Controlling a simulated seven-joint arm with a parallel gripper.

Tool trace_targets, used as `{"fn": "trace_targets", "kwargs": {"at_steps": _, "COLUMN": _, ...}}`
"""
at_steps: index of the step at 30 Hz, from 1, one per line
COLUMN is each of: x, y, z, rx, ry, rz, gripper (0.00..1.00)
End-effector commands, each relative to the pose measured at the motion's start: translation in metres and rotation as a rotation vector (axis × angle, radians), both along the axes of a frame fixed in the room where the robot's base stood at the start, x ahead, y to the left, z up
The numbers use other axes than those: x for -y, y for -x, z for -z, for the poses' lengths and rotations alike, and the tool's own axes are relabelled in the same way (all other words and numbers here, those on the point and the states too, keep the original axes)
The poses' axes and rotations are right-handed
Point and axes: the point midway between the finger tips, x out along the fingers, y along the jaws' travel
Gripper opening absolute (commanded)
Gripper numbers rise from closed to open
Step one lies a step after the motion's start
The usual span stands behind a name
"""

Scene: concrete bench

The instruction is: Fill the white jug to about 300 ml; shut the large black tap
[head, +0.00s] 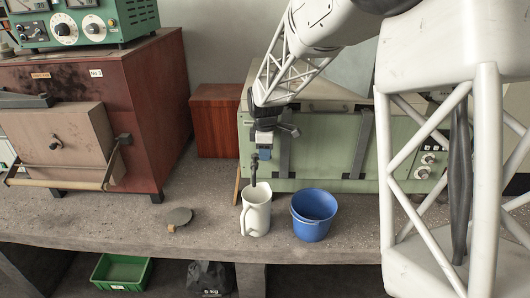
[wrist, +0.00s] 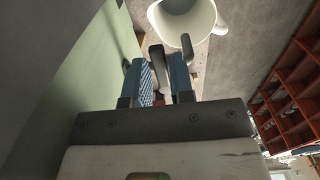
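The white jug (head: 257,215) stands upright on the bench beneath the spout of the large black tap (head: 254,172). Its mouth and handle show at the top of the wrist view (wrist: 205,18); no water level can be made out and no stream is visible. My gripper (head: 266,142) is at the tap's upper part, against the green tank front. The fingers hide part of the tap.
A blue bucket (head: 314,216) stands right of the jug, close to it. A red-brown furnace box (head: 155,110) is at left. Below are a green crate (head: 121,270) and a black bag (head: 209,276).

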Motion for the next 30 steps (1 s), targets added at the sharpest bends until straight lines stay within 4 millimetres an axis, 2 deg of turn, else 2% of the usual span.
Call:
{"fn": "trace_targets", "kwargs": {"at_steps": 1, "x": 0.0, "y": 0.0, "z": 0.0, "rx": 0.0, "ry": 0.0, "rz": 0.0, "gripper": 0.14}}
{"fn": "trace_targets", "kwargs": {"at_steps": 4, "x": 0.0, "y": 0.0, "z": 0.0, "rx": 0.0, "ry": 0.0, "rz": 0.0, "gripper": 0.0}}
{"fn": "trace_targets", "kwargs": {"at_steps": 11, "x": 0.0, "y": 0.0008, "z": -0.0002, "rx": 0.0, "ry": 0.0, "rz": 0.018, "gripper": 0.0}}
{"fn": "trace_targets", "kwargs": {"at_steps": 21, "x": -0.0009, "y": 0.0061, "z": -0.0001, "rx": 0.0, "ry": 0.0, "rz": 0.167, "gripper": 0.0}}
{"fn": "trace_targets", "kwargs": {"at_steps": 30, "x": -0.001, "y": 0.0063, "z": -0.0002, "rx": 0.0, "ry": 0.0, "rz": 0.178, "gripper": 0.0}}
